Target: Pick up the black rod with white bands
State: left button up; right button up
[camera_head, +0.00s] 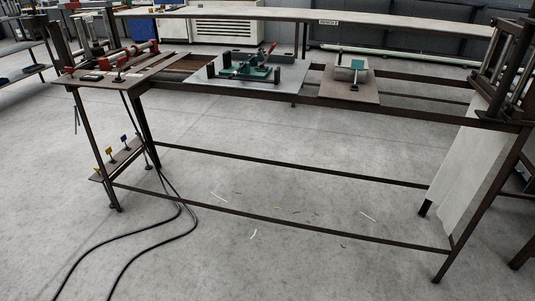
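I cannot make out a black rod with white bands for certain in the head view. A dark steel frame bench (290,172) spans the view. On its left plate (90,88) sits a red and grey clamp-like device (138,52), with small dark parts beside it. A green fixture with a red-tipped lever (252,66) stands on a grey plate (205,82) at the middle. A smaller block with a green face (357,64) sits on a brown plate (340,92) to its right. Neither of my grippers is in view.
Black cables (178,190) hang from the bench's left end and run over the floor. Thin scraps (253,234) lie on the grey floor. A long table (400,27) stands behind. A pale sheet (460,165) hangs at the right end. The front floor is mostly clear.

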aim_at(235, 72)
jog(key=i+j, duration=0.1)
jog(key=i, duration=0.45)
jog(key=i+j, duration=0.15)
jog(key=i, duration=0.35)
jog(key=i+j, duration=0.1)
jog(key=i, duration=0.45)
